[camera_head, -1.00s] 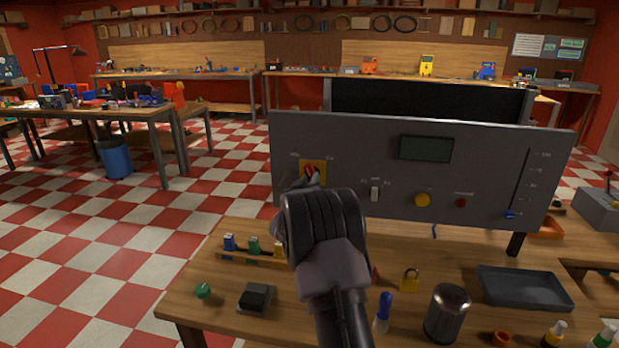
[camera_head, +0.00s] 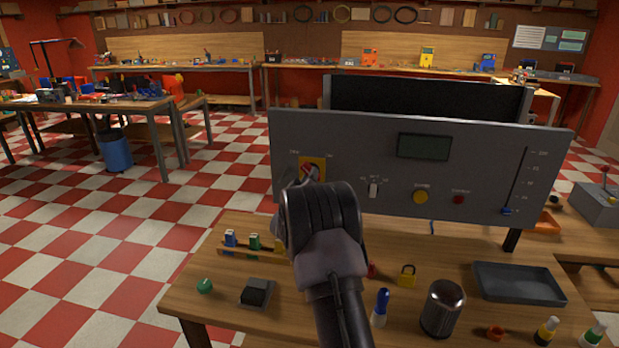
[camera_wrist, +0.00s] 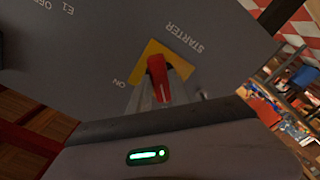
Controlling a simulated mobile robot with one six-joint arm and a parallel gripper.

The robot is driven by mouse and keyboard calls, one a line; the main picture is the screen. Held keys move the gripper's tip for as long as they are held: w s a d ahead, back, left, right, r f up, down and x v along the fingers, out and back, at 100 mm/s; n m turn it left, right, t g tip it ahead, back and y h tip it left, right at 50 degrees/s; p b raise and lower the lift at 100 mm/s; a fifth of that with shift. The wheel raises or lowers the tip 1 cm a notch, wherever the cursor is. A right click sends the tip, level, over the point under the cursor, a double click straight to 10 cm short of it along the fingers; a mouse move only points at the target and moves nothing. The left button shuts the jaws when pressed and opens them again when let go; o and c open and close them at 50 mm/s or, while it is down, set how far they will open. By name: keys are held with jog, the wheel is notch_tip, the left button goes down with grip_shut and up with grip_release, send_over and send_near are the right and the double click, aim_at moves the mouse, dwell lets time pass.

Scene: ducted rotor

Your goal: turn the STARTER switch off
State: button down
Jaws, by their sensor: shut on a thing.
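The STARTER switch is a red rotary handle on a yellow square plate (camera_head: 319,165) at the left of a grey upright panel (camera_head: 390,155). In the wrist view the red handle (camera_wrist: 157,70) stands out from the yellow plate (camera_wrist: 181,66), between the words STARTER and ON. My gripper (camera_wrist: 162,90) is shut on the red handle, with a grey finger on each side. In the head view my gripper (camera_head: 306,179) reaches the handle from the front and hides part of it. The handle's exact angle against its labels is hard to tell.
The panel also carries a white toggle (camera_head: 373,190), a yellow button (camera_head: 420,197), a red button (camera_head: 458,199) and a blue slider (camera_head: 506,211). On the bench below are a metal can (camera_head: 442,308), a yellow padlock (camera_head: 407,276) and a grey tray (camera_head: 520,284).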

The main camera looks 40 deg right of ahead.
jog(key=c, duration=1.2)
grip_release()
jog(key=shift+a, duration=0.1)
jog(key=p+v, duration=0.1)
jog(key=v, duration=1.6)
jog(key=shift+s, duration=0.25)
